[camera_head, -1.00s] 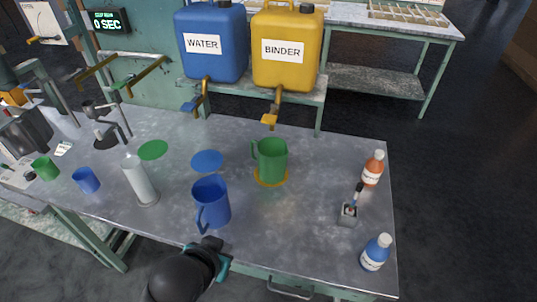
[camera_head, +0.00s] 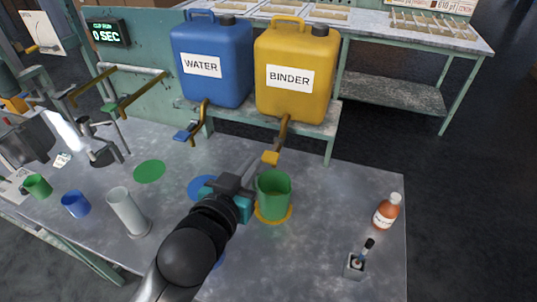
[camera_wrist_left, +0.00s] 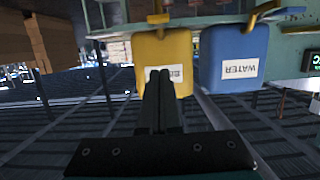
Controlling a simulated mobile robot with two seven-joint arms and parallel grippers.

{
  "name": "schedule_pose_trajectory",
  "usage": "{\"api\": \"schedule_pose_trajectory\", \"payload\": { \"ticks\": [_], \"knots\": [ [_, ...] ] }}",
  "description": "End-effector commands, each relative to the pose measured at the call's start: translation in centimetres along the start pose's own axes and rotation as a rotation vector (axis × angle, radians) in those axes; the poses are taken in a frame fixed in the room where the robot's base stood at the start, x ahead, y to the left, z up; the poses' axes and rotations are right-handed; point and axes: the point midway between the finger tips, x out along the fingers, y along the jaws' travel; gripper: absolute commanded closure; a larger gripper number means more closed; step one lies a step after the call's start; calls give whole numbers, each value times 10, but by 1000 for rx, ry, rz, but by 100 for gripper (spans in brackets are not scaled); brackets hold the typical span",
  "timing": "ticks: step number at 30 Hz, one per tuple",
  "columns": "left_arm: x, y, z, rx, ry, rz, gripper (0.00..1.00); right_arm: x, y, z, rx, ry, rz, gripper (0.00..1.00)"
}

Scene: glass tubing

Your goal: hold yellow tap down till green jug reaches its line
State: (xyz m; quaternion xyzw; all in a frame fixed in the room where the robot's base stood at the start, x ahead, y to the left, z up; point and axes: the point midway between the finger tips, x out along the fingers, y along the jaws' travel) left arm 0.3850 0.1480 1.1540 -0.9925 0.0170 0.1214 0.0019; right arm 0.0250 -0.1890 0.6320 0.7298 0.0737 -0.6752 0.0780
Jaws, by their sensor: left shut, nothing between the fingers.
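The yellow tap (camera_head: 270,158) hangs on the brown pipe below the yellow BINDER container (camera_head: 297,75). The green jug (camera_head: 273,196) stands upright on a yellow disc (camera_head: 287,217) on the table, roughly under that tap. Its line and fill level cannot be made out. My left gripper (camera_head: 250,170) is shut and empty, just left of the green jug and the yellow tap, apparently short of the tap. The left wrist view shows its closed fingers (camera_wrist_left: 160,85) in front of the upside-down yellow container (camera_wrist_left: 178,60). My right gripper is not in view.
The blue WATER container (camera_head: 212,65) with its blue tap (camera_head: 182,136) is to the left. A grey cylinder (camera_head: 127,210) stands left; an orange bottle (camera_head: 386,211) stands right. The timer (camera_head: 107,32) reads 0 SEC.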

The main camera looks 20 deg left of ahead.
Motion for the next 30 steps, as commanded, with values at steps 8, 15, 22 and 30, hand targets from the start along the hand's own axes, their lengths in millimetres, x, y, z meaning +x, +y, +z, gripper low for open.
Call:
{"api": "schedule_pose_trajectory", "payload": {
  "ticks": [8, 15, 22, 30],
  "knots": [
    [20, 0, -1, 1, 1, 0, 100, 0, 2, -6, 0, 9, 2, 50],
    [59, 0, 0, 2, 0, 0, 100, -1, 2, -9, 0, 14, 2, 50],
    [96, 0, 0, 2, 1, -1, 100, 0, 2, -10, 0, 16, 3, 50],
    [108, 0, 33, 0, -4, 0, 100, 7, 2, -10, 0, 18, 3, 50]
  ]
}}
